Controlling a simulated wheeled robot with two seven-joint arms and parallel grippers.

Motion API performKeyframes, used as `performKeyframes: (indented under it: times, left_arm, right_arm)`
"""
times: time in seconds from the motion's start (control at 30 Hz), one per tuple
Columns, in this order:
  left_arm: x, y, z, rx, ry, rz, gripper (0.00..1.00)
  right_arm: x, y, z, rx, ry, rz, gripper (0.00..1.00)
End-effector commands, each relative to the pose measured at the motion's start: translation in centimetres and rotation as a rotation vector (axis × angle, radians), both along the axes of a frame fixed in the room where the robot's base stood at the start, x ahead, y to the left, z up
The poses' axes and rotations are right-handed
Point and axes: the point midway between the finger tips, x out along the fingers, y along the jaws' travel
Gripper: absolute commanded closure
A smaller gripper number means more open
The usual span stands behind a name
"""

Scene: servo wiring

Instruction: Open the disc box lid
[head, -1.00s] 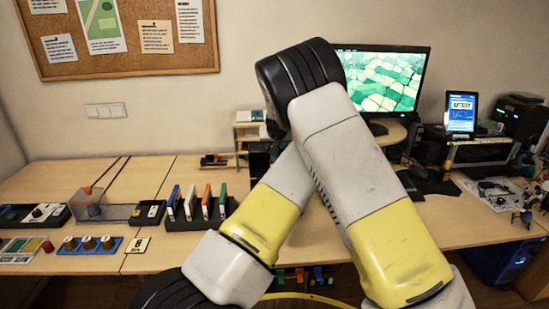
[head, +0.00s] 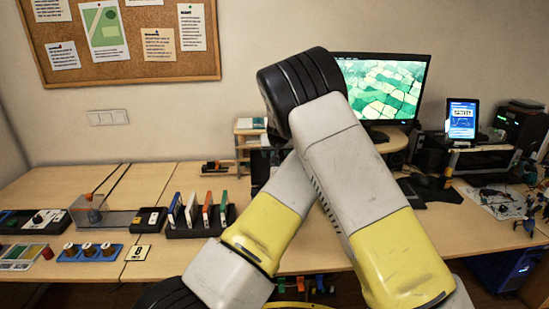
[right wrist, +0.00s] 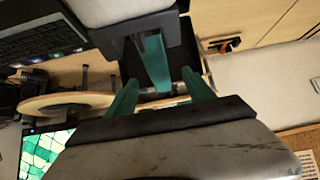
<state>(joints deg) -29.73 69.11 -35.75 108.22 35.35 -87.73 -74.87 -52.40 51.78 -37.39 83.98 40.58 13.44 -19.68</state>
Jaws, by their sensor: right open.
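My two arms cross in the middle of the head view and hide both grippers there. In the right wrist view my right gripper (right wrist: 160,78) has its two teal fingers apart, with nothing seen held between them. Another teal finger (right wrist: 155,58) comes in from the top, beneath a dark mount, and reaches close to the gap between the right fingers. It looks like part of my left gripper, but its opening cannot be told. A dark flat panel (right wrist: 186,58) lies behind the fingers. I cannot tell whether it belongs to the disc box, and no disc box lid is clearly seen.
A rack with upright coloured cards (head: 197,226) and a clear-walled bin (head: 112,221) stand on the table at left. A small wooden shelf (head: 247,128) is behind my arms. The monitor (head: 385,90), keyboard and tablet (head: 461,120) are at right. Bare table lies behind the rack.

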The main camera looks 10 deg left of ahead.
Motion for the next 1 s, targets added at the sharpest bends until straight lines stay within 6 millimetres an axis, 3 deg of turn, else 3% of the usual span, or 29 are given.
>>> performKeyframes:
  times: [0.23, 0.6, 0.83, 0.93, 1.0]
  left_arm:
    - [0.0, -0.1, -0.1, 0.000, 0.001, -0.001, 1.00]
    - [-0.1, -0.1, -0.1, 0.000, 0.001, -0.001, 1.00]
    - [-0.1, -0.1, -0.1, 0.000, 0.002, -0.001, 1.00]
    - [-0.1, -0.1, -0.1, 0.000, 0.002, -0.001, 1.00]
    - [-0.1, -0.1, -0.1, 0.000, 0.002, -0.001, 1.00]
  right_arm:
    - [-0.8, -0.2, 1.1, 0.001, -0.004, 0.001, 0.38]
    - [-6.0, -1.7, 6.4, 0.002, -0.002, 0.001, 0.38]
    - [-7.8, -2.4, 8.2, 0.001, 0.000, 0.001, 0.38]
    - [-7.9, -3.6, 8.7, 0.009, 0.011, -0.012, 0.38]
    - [-7.8, -5.4, 9.0, 0.021, 0.029, -0.030, 0.38]
